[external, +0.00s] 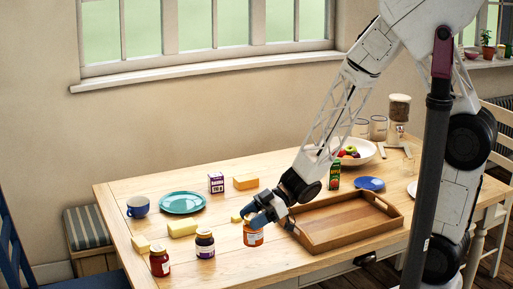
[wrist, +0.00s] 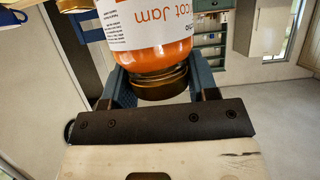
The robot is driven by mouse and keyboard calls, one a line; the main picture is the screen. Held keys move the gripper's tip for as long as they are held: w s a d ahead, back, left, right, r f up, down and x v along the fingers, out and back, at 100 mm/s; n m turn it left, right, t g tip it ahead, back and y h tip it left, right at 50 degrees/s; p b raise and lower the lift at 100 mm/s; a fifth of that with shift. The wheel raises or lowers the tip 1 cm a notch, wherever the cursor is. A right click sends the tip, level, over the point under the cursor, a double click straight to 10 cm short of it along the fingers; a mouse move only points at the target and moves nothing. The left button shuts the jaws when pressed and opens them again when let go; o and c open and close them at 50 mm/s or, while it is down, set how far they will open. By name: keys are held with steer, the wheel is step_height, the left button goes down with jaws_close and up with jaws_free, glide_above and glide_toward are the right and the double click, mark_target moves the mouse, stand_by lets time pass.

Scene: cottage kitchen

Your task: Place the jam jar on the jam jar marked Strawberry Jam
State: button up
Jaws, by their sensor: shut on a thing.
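My gripper (external: 262,217) is shut on an orange jam jar (external: 253,236), with its blue fingers around the top near the lid. In the wrist view the jar (wrist: 155,35) has a white label with "cot Jam" readable and a gold lid between the fingers. I cannot tell whether its base touches the table. A red jam jar (external: 159,262) stands upright at the front left of the table. A dark purple jam jar (external: 204,245) stands between it and the held jar. Their labels are too small to read.
An empty wooden tray (external: 345,240) lies right of the held jar. Yellow blocks (external: 182,229), a teal plate (external: 182,202), a blue mug (external: 138,206) and a purple box (external: 216,183) are behind the jars. A fruit bowl (external: 362,153) and a green carton (external: 334,177) stand farther back right.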

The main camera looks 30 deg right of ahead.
steer(key=a+r, duration=0.3)
steer(key=a, duration=0.4)
steer(key=s+a+r, duration=0.1)
steer(key=a+r, duration=0.2)
steer(key=a, duration=0.4)
steer(key=shift+s+a, duration=0.15)
steer(key=shift+s, duration=0.15)
steer(key=w+a+f, duration=0.1)
steer(key=w+a, duration=0.8)
steer(key=a, duration=0.3)
steer(key=shift+w+a+f, duration=0.2)
steer(key=shift+w+a, duration=0.15)
steer(key=shift+a, duration=0.05)
steer(key=shift+f, duration=1.75)
steer(key=shift+f, duration=0.1)
steer(key=o, duration=1.4)
steer(key=shift+o, duration=0.2)
